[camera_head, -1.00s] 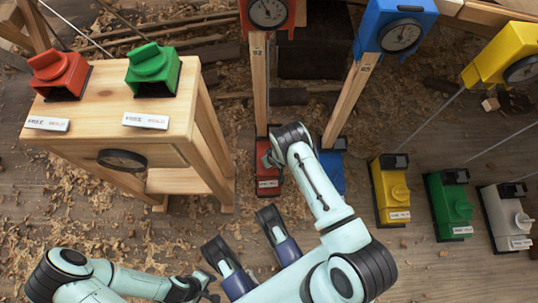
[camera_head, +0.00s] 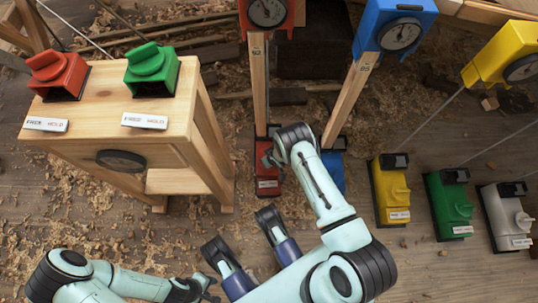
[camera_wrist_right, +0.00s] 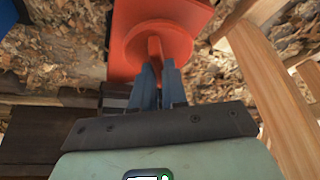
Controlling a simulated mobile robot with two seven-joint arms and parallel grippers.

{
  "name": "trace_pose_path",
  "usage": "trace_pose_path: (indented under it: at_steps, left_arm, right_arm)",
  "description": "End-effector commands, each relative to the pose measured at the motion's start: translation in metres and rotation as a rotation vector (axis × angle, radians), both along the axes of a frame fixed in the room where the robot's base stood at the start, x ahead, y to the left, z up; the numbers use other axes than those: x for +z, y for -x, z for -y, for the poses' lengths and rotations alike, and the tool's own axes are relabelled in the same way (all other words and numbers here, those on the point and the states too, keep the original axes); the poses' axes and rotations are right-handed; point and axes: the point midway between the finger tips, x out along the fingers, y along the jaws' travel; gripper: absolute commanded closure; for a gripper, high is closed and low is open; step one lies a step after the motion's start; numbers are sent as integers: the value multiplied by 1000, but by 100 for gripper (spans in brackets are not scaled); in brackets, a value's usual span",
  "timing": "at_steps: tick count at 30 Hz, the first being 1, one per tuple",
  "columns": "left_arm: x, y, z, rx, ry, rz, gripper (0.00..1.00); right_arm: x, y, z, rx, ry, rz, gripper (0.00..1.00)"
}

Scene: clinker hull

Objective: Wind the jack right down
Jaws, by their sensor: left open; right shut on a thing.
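The red jack (camera_head: 268,181) stands on the floor at the foot of a wooden post (camera_head: 259,85), with a red-cased dial gauge (camera_head: 267,12) at the top. In the right wrist view its round red knob (camera_wrist_right: 135,42) has a raised grip bar. My right gripper (camera_wrist_right: 160,78) is shut on that bar. In the head view my right wrist hides most of the knob and the gripper. My left gripper (camera_head: 203,289) is open and empty, low in the head view, away from the jack.
A blue jack (camera_head: 334,172) stands close right of the red one, under a blue gauge (camera_head: 394,25). Yellow (camera_head: 390,190), green (camera_head: 449,205) and white (camera_head: 505,215) jacks stand further right. A wooden stand (camera_head: 110,130) at left carries red and green knobbed boxes. Shavings litter the floor.

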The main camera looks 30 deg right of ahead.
Motion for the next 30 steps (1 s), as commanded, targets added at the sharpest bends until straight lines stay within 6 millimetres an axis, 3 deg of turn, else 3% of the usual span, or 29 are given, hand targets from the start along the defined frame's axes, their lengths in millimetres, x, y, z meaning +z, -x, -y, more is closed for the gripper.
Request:
trace_pose_path:
  at_steps: [30]
  left_arm:
    - [0, 0, 0, 0, 0, 0, 57]
  right_arm:
    - [0, -2, 8, 775, 2, 0, 100]
